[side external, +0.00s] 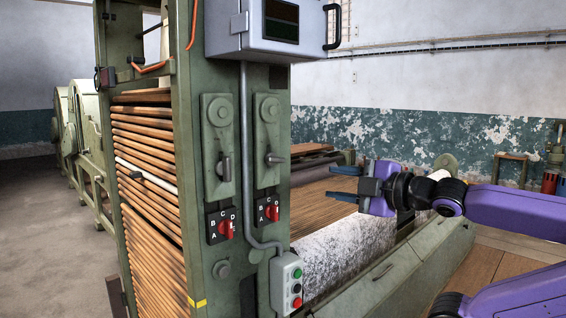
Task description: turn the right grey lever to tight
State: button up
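The right grey lever (275,159) sits on a narrow green plate (267,130) on the front of the green machine. Its handle lies roughly level and points right. The left grey lever (224,168) is on a similar plate beside it, with its handle roughly upright. No word "tight" can be read at either lever. My gripper (342,183) is to the right of the right lever and apart from it. Its two blue fingers point left and are spread, with nothing seen between them.
Two red rotary switches with lettered plates, a left one (226,228) and a right one (271,212), sit below the levers. A button box (287,284) hangs lower right on a grey conduit. A grey cabinet (268,28) juts out above. Wooden slats (322,208) lie behind my gripper.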

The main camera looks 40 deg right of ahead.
aim_at(278, 161)
jog(key=shift+n+t+h, duration=0.3)
jog(key=shift+t, duration=0.2)
jog(key=shift+w+d+r, duration=0.1)
jog(key=shift+w+r, duration=0.2)
jog(key=shift+w, duration=2.45)
jog(key=shift+w+r, duration=0.25)
jog(key=shift+w, duration=2.55)
jog(key=shift+w+d+r, duration=0.1)
jog(key=shift+w+r, duration=0.2)
jog(key=shift+w, duration=2.45)
grip_shut()
